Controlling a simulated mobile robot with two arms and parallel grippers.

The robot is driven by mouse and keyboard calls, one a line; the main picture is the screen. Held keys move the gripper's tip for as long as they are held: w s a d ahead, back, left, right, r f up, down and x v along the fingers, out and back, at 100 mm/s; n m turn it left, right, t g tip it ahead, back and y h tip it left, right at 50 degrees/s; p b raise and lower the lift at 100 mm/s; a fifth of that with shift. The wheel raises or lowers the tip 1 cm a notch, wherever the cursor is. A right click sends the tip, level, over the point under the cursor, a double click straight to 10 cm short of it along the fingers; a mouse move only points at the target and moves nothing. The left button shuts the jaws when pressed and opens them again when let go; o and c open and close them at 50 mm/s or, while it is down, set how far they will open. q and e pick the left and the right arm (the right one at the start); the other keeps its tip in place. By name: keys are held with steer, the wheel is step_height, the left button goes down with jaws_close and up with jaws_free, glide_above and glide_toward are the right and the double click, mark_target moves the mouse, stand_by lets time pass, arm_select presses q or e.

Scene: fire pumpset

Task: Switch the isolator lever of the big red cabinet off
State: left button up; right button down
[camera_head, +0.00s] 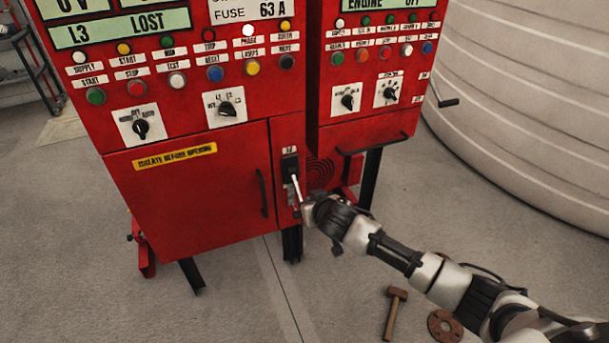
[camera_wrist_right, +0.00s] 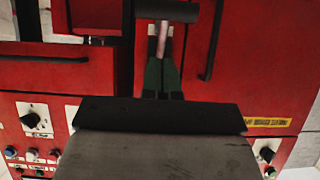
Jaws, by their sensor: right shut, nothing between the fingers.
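The big red cabinet (camera_head: 200,195) stands at left centre in the head view. Its isolator (camera_head: 290,166) is a black switch on the narrow strip right of the door, with a pale lever (camera_head: 296,189) slanting downward from it. My right gripper (camera_head: 308,205) is at the lever's lower end. In the right wrist view, upside down, my gripper's dark green fingers (camera_wrist_right: 163,72) are shut, close to the pale lever shaft (camera_wrist_right: 163,42). A black bar (camera_wrist_right: 167,10) crosses the shaft's end there. Whether the fingers touch the lever is unclear. My left gripper is not in view.
A black door handle (camera_head: 262,193) is left of the isolator. A second red cabinet (camera_head: 365,85) stands at right, beside a large pale tank (camera_head: 530,90). A hammer (camera_head: 394,312) and a brown flange (camera_head: 444,326) lie on the floor near my right arm.

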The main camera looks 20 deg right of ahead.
arm_select(q)
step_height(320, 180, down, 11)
steer(key=b, duration=1)
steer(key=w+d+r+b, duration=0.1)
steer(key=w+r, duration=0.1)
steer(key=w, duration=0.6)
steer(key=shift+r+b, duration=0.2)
steer(key=shift+b, duration=0.15)
arm_select(e)
steer(key=shift+w+f+t, duration=0.25)
steer(key=shift+f+t, duration=0.95)
steer(key=shift+f, duration=0.25)
steer(key=shift+w+f+t, duration=0.2)
steer(key=shift+f+t, duration=1)
steer(key=shift+f, duration=0.25)
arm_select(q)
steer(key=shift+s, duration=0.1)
